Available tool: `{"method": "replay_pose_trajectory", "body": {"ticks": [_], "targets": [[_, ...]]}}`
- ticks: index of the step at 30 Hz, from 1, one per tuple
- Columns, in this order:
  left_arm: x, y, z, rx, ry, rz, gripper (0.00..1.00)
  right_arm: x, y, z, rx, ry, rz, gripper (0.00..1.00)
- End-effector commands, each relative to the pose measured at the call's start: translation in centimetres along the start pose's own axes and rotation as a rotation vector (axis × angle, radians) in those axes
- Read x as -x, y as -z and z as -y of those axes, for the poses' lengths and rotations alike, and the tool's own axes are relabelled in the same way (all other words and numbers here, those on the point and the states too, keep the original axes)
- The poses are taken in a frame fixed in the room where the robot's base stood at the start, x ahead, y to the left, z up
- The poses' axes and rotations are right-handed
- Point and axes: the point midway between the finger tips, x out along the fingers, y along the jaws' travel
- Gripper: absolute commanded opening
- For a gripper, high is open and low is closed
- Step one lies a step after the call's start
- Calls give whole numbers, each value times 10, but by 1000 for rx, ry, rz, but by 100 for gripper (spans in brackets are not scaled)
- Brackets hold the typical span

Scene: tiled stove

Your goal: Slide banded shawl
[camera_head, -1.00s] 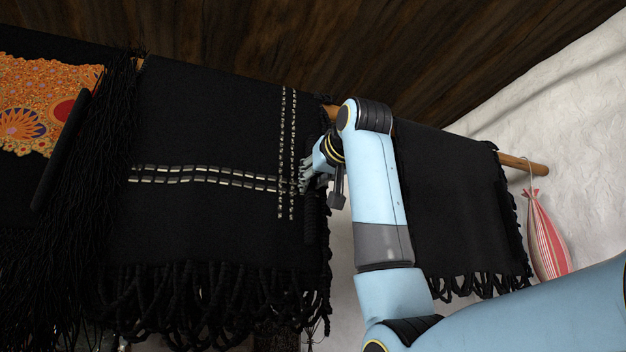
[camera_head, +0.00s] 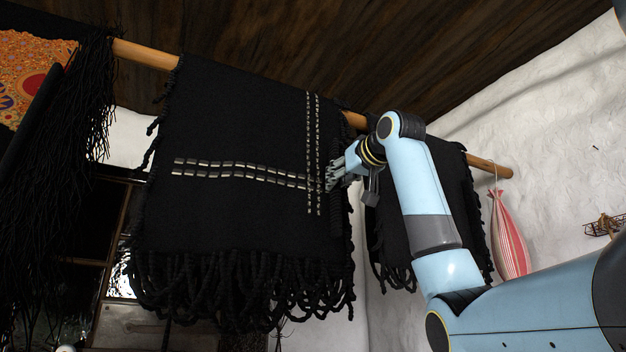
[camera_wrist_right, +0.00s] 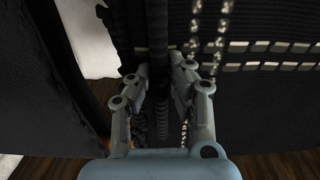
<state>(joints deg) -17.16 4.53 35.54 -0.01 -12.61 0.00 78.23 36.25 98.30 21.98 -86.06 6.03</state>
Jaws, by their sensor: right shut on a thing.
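The banded shawl (camera_head: 235,215) is black, with light dashed bands and a knotted fringe. It hangs over a wooden pole (camera_head: 145,53) in the middle of the head view. My right gripper (camera_head: 332,176) is at the shawl's right edge, level with the bands, and shut on that edge. In the right wrist view the fingers (camera_wrist_right: 160,88) are on both sides of the dark edge, and the shawl's bands (camera_wrist_right: 270,47) show at the right. My left gripper is not in view.
A plain black cloth (camera_head: 448,190) hangs on the pole right of the shawl, partly behind my right arm. A red-striped bag (camera_head: 508,235) hangs near the pole's right end. A fringed black cloth with an orange pattern (camera_head: 12,85) hangs at the left. Bare pole shows between it and the shawl.

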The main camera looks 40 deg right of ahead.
Motion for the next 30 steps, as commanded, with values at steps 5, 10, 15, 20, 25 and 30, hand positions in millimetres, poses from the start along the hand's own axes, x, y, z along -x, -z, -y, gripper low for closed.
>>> {"method": "replay_pose_trajectory", "body": {"ticks": [5,10,15,20,25,30], "targets": [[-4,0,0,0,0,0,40,0,0,-25,0,-4,-2,0],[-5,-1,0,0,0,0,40,0,1,-31,0,-1,-3,0],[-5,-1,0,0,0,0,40,0,1,-32,1,0,-3,0],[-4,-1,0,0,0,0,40,0,2,-31,1,0,-3,20],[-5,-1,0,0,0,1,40,0,1,-31,1,0,-2,38],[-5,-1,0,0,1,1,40,0,1,-31,1,0,-1,38]]}}
